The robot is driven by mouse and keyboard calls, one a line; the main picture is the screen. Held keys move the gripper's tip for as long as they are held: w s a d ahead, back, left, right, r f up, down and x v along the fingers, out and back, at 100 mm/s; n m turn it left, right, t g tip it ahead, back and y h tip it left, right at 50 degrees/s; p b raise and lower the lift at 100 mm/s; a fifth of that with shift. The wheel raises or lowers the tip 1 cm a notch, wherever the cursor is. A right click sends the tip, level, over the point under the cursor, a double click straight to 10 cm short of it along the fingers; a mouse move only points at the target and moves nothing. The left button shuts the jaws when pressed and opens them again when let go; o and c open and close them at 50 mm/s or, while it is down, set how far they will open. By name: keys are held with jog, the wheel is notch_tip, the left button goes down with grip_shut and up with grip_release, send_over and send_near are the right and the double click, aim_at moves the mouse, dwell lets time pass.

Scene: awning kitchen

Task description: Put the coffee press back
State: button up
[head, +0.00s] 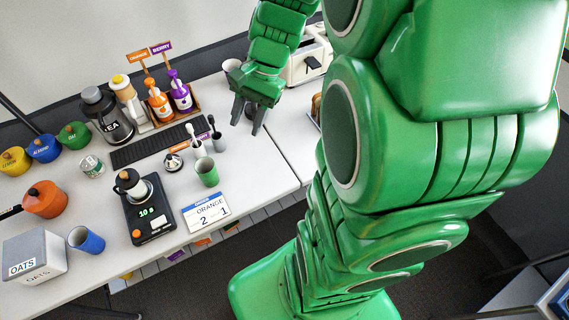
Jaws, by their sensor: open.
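A small pale pot with a dark top (134,188) stands upright on a black scale (153,228) whose display reads 10 s. A larger dark pot with a grey lid and a label ending in "EA" (113,122) stands at the back left of the counter. I cannot tell for sure which of the two is the coffee press. My gripper (246,127) is open and points down over the back right of the counter, well apart from both pots. A small dark object shows partly behind its fingers; I cannot tell what it is.
An orange bottle (160,106) and a purple bottle (180,96) stand in a rack behind a dark mat (150,146). A green cup (206,172), a calendar card (207,212) and a blue cup (86,240) stand nearer. Counter right of the green cup is clear.

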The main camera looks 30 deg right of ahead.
jog(key=s+r+n+h, duration=0.2)
jog(key=s+n, duration=0.3)
jog(key=s, duration=0.3)
jog(key=s+r+n+h, duration=0.3)
jog(key=s+n, duration=0.1)
jog(key=s, duration=0.5)
jog(key=shift+s+a+r+n, duration=0.25)
jog(key=shift+a+r+n, duration=0.05)
jog(key=shift+n, duration=0.1)
